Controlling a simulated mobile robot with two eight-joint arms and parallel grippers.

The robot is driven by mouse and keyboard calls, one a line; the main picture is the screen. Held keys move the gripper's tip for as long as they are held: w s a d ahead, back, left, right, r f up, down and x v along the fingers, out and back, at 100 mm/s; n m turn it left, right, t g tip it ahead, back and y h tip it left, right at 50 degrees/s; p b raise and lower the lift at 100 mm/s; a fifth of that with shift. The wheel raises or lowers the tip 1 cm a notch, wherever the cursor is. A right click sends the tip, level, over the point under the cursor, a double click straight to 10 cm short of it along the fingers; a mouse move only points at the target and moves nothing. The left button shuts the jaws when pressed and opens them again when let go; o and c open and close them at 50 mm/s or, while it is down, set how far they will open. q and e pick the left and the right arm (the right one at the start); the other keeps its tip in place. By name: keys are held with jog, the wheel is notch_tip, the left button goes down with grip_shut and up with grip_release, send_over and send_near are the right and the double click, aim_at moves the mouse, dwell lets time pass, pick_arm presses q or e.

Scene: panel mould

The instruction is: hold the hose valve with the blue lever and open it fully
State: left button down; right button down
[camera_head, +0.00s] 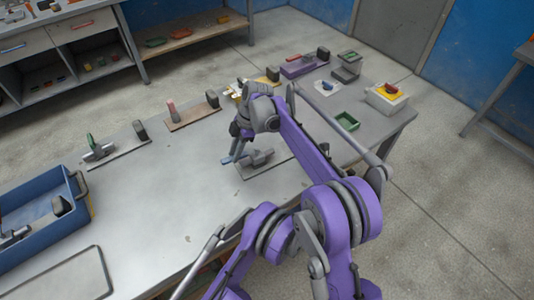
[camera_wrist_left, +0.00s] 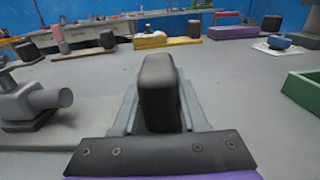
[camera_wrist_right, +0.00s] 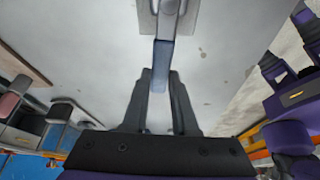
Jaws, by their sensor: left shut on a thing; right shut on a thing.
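The hose valve (camera_head: 262,157) has a grey body on a pale board on the table, with its blue lever (camera_head: 236,157) toward the left. The body also shows at the left of the left wrist view (camera_wrist_left: 32,103). My right gripper (camera_head: 238,133) is shut on the lever, which lies between its fingers in the right wrist view (camera_wrist_right: 164,62). My left gripper (camera_wrist_left: 160,108) is shut on the upright dark block (camera_wrist_left: 158,85) at the board's end. My arm hides that block in the head view. I cannot tell the lever's exact angle to the pipe.
Boards with a green-lever valve (camera_head: 92,143) and a red-lever valve (camera_head: 171,108) stand along the table's far edge. A blue tray (camera_head: 40,236) is at left. A green tray (camera_head: 347,121) and a white box (camera_head: 386,100) are at right. The middle-left table is clear.

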jog(key=shift+s+d+n, duration=0.15)
jog(key=shift+s+n, duration=0.1)
jog(key=shift+n, duration=0.15)
jog(key=c, duration=0.7)
grip_release()
jog(key=v, duration=1.2)
jog(key=shift+w, duration=0.15)
pick_arm(q)
jog(key=shift+c, duration=1.8)
grip_release()
